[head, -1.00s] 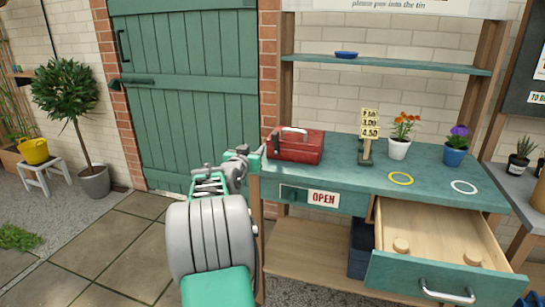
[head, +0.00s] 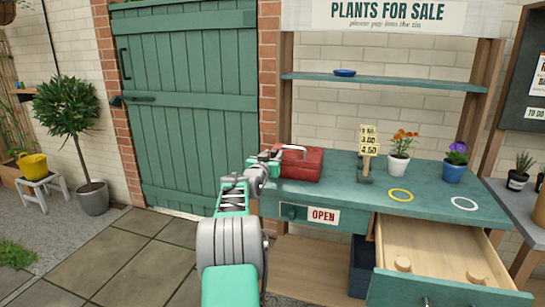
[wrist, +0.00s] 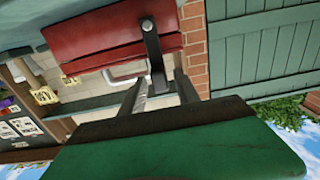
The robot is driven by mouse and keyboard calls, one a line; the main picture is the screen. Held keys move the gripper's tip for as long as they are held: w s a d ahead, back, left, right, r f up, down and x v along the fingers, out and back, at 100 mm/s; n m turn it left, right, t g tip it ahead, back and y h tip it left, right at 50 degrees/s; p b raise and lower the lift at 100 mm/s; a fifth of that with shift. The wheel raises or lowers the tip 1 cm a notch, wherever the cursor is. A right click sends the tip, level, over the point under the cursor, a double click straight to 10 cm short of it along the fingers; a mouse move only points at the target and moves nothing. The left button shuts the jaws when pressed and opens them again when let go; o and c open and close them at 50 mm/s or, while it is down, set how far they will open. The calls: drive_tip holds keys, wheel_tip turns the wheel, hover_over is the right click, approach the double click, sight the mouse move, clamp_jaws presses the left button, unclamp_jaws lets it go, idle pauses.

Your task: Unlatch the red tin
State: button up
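The red tin (head: 305,165) stands shut at the left end of the green bench top, with its pale handle on the lid. My gripper (head: 277,154) is at the tin's left side in the head view and covers part of it. In the wrist view the tin (wrist: 85,42) is at the top, with a dark metal latch strap (wrist: 152,42) across its side.
A price stand (head: 367,150), two flower pots, a yellow ring (head: 401,195) and a white ring (head: 465,203) are on the bench right of the tin. A drawer (head: 440,294) stands pulled out at the front right. A green door (head: 190,110) is behind to the left.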

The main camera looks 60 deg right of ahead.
clamp_jaws()
idle(1.2)
